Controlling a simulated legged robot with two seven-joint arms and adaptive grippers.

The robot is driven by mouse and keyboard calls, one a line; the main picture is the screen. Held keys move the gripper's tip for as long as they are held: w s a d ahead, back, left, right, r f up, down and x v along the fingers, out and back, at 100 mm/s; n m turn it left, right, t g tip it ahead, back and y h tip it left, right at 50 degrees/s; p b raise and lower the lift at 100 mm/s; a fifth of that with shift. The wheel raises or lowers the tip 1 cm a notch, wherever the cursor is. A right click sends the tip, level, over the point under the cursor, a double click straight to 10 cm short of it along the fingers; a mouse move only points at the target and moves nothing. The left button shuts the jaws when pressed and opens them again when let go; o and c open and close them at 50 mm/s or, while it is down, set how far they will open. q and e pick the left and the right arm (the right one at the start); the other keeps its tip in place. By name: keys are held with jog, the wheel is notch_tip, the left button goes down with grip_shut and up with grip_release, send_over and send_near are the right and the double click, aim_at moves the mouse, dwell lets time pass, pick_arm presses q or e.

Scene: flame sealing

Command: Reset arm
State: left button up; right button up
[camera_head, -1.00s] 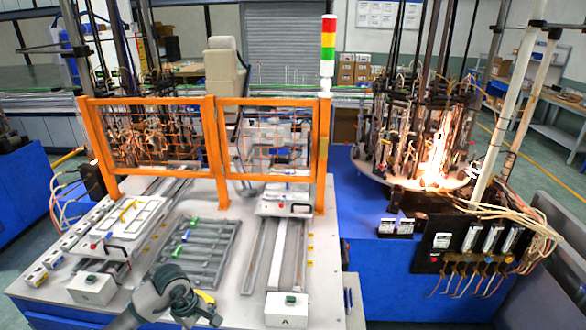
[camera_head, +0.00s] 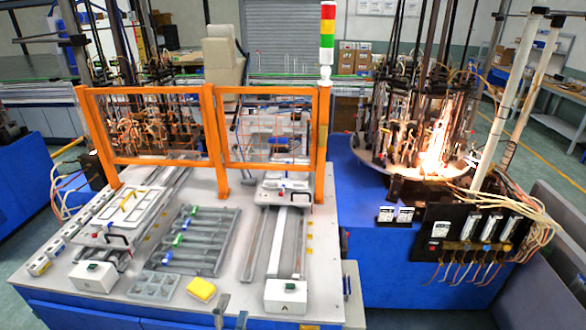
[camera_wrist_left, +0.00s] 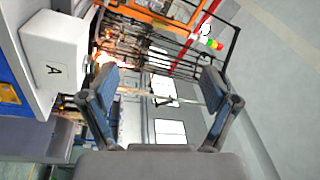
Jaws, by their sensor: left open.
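My left gripper (camera_head: 230,312) shows only as two grey fingertips at the bottom edge of the head view, in front of the workbench (camera_head: 225,290). In the left wrist view my left gripper (camera_wrist_left: 160,90) is open, with its two dark blue-padded fingers wide apart and nothing between them. A white box marked A (camera_wrist_left: 55,55) is at the upper left of that view, beside the left finger. My right gripper is in neither view.
On the workbench are a slotted rack with coloured-ended rods (camera_head: 195,240), a yellow block (camera_head: 201,289), a grey tray (camera_head: 155,286) and white button boxes (camera_head: 94,277). An orange fence (camera_head: 215,150) stands behind. Flames burn on the machine (camera_head: 435,155) at right.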

pick_arm(q)
jog(key=s+a+f+n+g+y, duration=0.25)
jog(key=s+f+n+g, duration=0.2)
jog(key=f, duration=0.45)
jog(key=s+a+f+n+g+y, duration=0.2)
jog(key=s+a+f+n+g, duration=0.25)
jog(key=f, duration=0.35)
jog(key=s+f+n+g+h, duration=0.1)
jog(key=s+f+n+g, duration=0.2)
jog(key=s, duration=0.5)
jog(key=s+f+n+g, duration=0.2)
jog(key=s+f+g, duration=0.1)
jog(key=s+f, duration=0.4)
jog(key=s+f+g, duration=0.1)
jog(key=s+f, duration=0.2)
jog(key=f, duration=1.1)
jog(key=s+f+g, duration=0.1)
jog(key=s+f, duration=0.1)
jog(key=f, duration=1.2)
jog(key=s+a+f+g, duration=0.1)
jog(key=s+a+f, duration=0.1)
jog(key=s+f, duration=1.2)
jog(key=shift+s+m+b, duration=0.3)
jog(key=shift+s+b, duration=0.1)
jog(key=shift+s, duration=0.8)
jog(key=shift+a, duration=0.1)
